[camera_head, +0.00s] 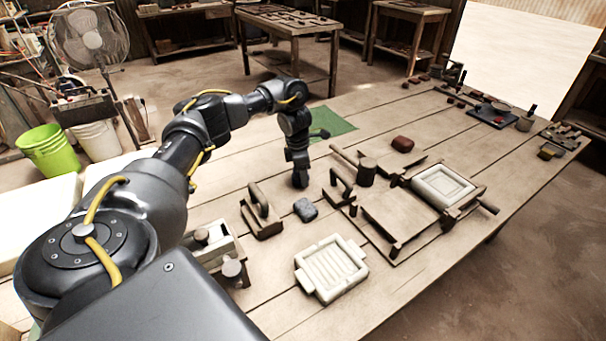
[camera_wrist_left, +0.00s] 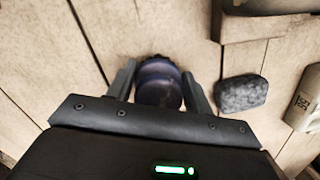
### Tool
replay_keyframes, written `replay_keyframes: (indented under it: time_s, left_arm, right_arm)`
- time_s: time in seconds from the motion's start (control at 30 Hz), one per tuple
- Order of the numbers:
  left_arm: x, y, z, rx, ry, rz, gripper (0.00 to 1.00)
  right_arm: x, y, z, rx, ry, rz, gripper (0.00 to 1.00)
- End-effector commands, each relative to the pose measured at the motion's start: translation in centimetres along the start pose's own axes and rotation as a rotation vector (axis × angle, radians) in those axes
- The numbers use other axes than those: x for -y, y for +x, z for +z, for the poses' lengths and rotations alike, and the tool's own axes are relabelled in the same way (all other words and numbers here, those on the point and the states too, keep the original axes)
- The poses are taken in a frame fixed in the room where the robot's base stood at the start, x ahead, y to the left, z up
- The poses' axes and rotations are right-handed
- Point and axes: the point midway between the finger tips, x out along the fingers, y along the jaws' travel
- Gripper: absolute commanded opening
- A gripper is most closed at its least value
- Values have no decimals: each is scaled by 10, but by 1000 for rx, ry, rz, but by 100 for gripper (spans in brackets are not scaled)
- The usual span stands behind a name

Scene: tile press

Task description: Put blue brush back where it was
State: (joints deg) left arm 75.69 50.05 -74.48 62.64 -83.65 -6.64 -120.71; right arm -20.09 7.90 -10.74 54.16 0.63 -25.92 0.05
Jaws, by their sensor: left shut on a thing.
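The blue brush (camera_wrist_left: 158,84) shows in the left wrist view as a dark blue-purple rounded thing between the two fingers. My left gripper (camera_wrist_left: 158,92) is shut on it. In the head view my left gripper (camera_head: 300,178) points down over the wooden table, behind the grey stone; the brush cannot be told apart from the dark gripper there. Whether the brush touches the table cannot be told. My right gripper is not in view.
The grey stone (camera_head: 306,210) lies close by and also shows in the left wrist view (camera_wrist_left: 241,93). A handled tool (camera_head: 262,212), a pale ribbed mould (camera_head: 331,268) and the wooden press frame (camera_head: 395,215) stand nearby. A green mat (camera_head: 338,128) lies behind the gripper.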

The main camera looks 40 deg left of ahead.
Motion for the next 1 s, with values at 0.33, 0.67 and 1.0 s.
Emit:
replay_keyframes:
  time_s: [0.33,0.67,1.0]
  left_arm:
    - [0,2,0,1,0,1,33]
    - [0,2,0,0,0,1,73]
    - [-1,-13,1,2,-1,3,73]
  right_arm:
    - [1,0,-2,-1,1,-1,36]
    - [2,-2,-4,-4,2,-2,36]
    - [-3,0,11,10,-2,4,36]
